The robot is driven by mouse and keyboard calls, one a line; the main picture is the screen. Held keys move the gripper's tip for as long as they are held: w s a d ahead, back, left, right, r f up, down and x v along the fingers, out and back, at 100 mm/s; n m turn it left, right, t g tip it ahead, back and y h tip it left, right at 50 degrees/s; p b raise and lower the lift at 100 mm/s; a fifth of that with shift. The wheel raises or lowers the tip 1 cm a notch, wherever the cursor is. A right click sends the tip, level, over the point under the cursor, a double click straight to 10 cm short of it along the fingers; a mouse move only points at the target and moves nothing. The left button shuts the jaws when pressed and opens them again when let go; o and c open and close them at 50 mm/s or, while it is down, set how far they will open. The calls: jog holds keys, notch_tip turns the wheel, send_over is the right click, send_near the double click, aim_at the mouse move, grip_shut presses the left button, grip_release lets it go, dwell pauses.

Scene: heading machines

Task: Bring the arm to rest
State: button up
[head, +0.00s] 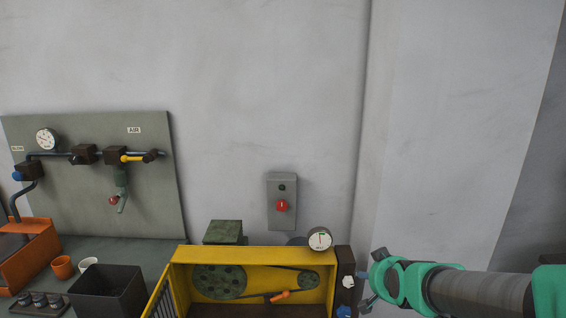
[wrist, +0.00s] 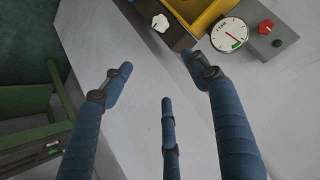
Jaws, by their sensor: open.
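My arm comes in from the right edge of the head view, with its green and grey links lying roughly level. My gripper (head: 368,280) is at its left end, just right of the yellow machine's dark side panel (head: 345,265). In the wrist view my gripper (wrist: 158,75) shows three blue fingers spread apart, with nothing between them. The fingers point toward a pale grey surface (wrist: 140,110) and the dark panel with a white knob (wrist: 160,22). I cannot tell whether any finger touches something.
The yellow housing (head: 255,253) holds pulleys and an orange-handled lever (head: 280,296). A gauge (head: 320,239) stands at its right corner. A grey box with a red button (head: 282,205) is on the wall. A green frame (wrist: 40,100) stands left in the wrist view. The wall above my arm is bare.

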jog(key=s+a+r+n+g, duration=0.15)
jog(key=s+r, duration=0.25)
jog(key=s, duration=1.1)
jog(key=s+a+r+g, duration=0.3)
jog(key=s+r, duration=0.1)
jog(key=s, duration=1)
notch_tip(320, 180, up, 13)
jog(key=p, duration=1.3)
jog(key=shift+s+d+r+y, duration=0.15)
jog(key=shift+s+y, duration=0.05)
jog(key=shift+y, duration=0.1)
jog(key=shift+w, duration=0.1)
